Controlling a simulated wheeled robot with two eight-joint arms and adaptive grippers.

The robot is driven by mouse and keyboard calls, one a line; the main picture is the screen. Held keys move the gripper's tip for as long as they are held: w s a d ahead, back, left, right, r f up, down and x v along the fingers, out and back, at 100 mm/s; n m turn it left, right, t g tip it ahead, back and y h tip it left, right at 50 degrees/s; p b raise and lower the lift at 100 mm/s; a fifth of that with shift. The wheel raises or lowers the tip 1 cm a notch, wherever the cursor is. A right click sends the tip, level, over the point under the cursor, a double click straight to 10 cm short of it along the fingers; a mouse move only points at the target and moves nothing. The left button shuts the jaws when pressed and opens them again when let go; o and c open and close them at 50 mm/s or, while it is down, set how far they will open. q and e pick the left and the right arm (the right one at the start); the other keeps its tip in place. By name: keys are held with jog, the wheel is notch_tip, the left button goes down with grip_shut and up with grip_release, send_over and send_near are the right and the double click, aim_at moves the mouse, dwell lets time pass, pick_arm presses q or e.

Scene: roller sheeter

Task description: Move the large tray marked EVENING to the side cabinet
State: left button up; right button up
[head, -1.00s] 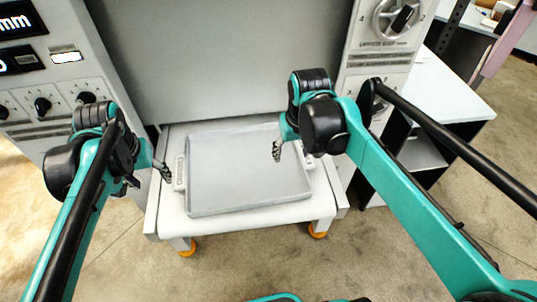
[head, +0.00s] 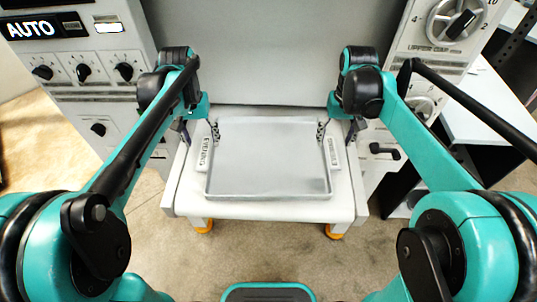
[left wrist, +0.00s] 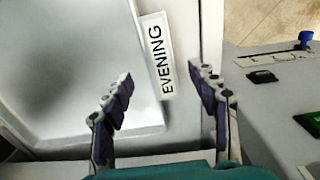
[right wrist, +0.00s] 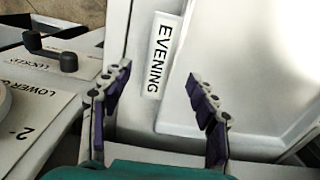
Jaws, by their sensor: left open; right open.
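The large grey tray (head: 270,160) lies flat on a white shelf at the front of the machine. EVENING labels sit at its left side (head: 205,152) and right side (head: 333,150); both read clearly in the left wrist view (left wrist: 157,55) and right wrist view (right wrist: 161,55). My left gripper (head: 199,132) is open at the tray's left side, its fingers apart on either side of the label. My right gripper (head: 337,132) is open likewise at the right side. Neither grips anything; whether the fingertips touch is unclear. The side cabinet (head: 478,110) stands at the right.
The shelf (head: 270,208) has orange feet and a narrow free border around the tray. Machine panels with knobs flank it: left panel (head: 80,75), right panel (head: 455,30). A dark crank handle (head: 384,151) sticks out right of the shelf. The visible cabinet top looks clear.

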aim_at(205, 151)
pick_arm(q)
jog(key=shift+f, duration=2.3)
pick_arm(e)
jog(key=shift+f, duration=2.3)
pick_arm(q)
grip_shut()
pick_arm(e)
grip_shut()
